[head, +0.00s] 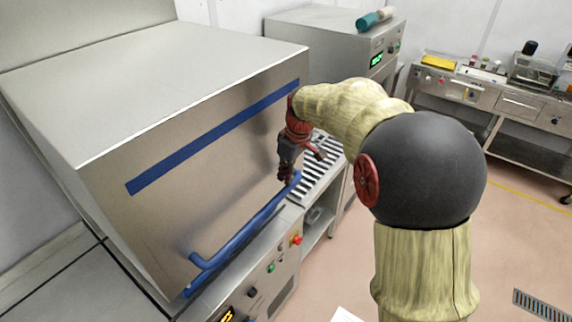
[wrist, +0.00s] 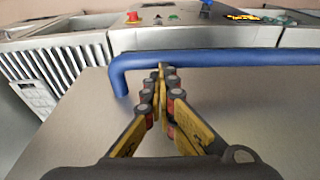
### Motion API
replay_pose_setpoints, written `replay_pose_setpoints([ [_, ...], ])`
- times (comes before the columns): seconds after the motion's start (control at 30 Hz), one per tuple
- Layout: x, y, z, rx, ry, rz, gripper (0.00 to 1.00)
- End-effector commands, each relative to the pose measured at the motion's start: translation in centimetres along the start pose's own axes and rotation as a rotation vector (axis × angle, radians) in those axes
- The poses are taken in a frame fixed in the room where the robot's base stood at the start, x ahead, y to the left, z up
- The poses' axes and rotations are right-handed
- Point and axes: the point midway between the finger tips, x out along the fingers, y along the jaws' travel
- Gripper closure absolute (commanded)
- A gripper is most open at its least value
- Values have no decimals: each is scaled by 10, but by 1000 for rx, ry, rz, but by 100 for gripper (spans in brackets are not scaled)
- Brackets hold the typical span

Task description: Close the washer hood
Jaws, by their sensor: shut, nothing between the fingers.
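The washer hood (head: 215,125) is a large steel box with a blue stripe across its front, at the left of the head view. Its blue bar handle (head: 240,238) runs along the low front edge, just above the control panel. I cannot tell whether a gap is left under the hood. My gripper (head: 286,180) is at the handle's right end in the head view. In the wrist view my gripper (wrist: 163,72) is shut and empty, its tips at the blue handle (wrist: 220,62); whether they touch is unclear. The hood face (wrist: 270,110) lies behind the fingers.
The control panel (head: 270,267) with buttons and a red knob is under the handle. A slatted conveyor (head: 320,170) adjoins on the right. Another steel machine (head: 335,50) stands behind, and a bench (head: 500,98) at the back right. The floor at right is clear.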

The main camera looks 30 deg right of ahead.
Motion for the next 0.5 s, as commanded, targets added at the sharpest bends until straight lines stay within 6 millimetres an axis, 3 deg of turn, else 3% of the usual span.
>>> replay_pose_setpoints([
  [0.03, 31, -1, 8, 2, -8, -6, 100],
  [0.1, 56, -1, 13, 2, -8, -6, 100],
  [0.3, 121, -1, 27, 1, -7, -5, 100],
  [0.5, 173, -1, 37, 1, -6, -4, 100],
])
